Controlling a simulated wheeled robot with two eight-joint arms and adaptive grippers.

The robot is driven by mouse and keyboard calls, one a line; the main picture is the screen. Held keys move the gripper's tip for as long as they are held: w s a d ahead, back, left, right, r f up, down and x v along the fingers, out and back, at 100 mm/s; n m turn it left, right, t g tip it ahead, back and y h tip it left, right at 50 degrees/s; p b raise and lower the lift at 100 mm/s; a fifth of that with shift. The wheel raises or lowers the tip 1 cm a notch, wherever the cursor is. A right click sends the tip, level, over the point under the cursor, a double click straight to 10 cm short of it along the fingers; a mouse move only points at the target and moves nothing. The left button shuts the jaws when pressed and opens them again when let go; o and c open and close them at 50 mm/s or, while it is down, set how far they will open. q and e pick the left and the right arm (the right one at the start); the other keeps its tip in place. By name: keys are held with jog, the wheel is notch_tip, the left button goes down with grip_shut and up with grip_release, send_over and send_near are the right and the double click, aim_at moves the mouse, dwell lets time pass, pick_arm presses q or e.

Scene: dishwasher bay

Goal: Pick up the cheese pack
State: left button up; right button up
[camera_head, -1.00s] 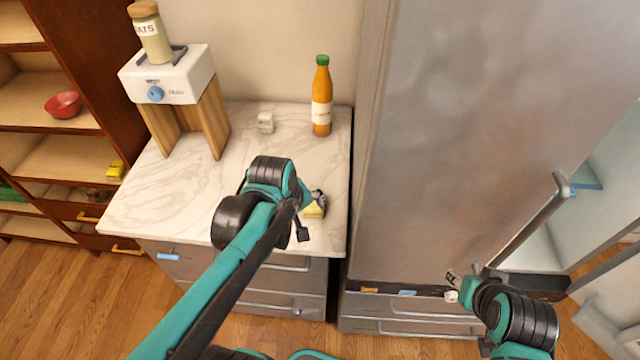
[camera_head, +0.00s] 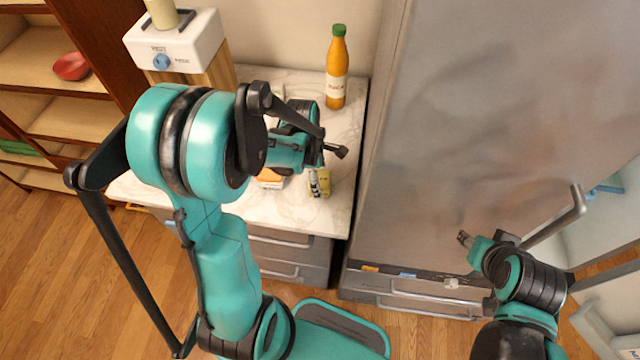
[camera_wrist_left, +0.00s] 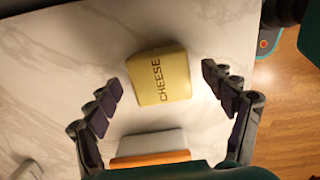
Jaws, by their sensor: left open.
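The yellow cheese pack (camera_head: 324,186) lies on the marble counter (camera_head: 225,208) near its right front edge, partly hidden by my left gripper. In the left wrist view the cheese pack (camera_wrist_left: 172,85) shows its dark lettering. My left gripper (camera_head: 317,182) is at the pack, pointing down. In the left wrist view the left gripper's fingers (camera_wrist_left: 160,80) are spread wide, one on each side of the pack, with gaps on both sides. My right gripper (camera_head: 465,239) is small, in front of the fridge; its jaws are unclear.
A white and orange item (camera_wrist_left: 150,147) lies close beside the cheese pack. An orange juice bottle (camera_head: 337,75) stands at the counter's back right. A white dispenser (camera_head: 175,42) stands at the back left. The tall fridge (camera_head: 450,130) bounds the counter on the right.

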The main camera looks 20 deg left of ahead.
pick_arm(q)
jog(key=shift+d+f, duration=0.15)
jog(key=shift+f, duration=0.55)
jog(key=c, duration=1.4)
jog(key=shift+r, duration=0.1)
jog(key=shift+c, duration=0.2)
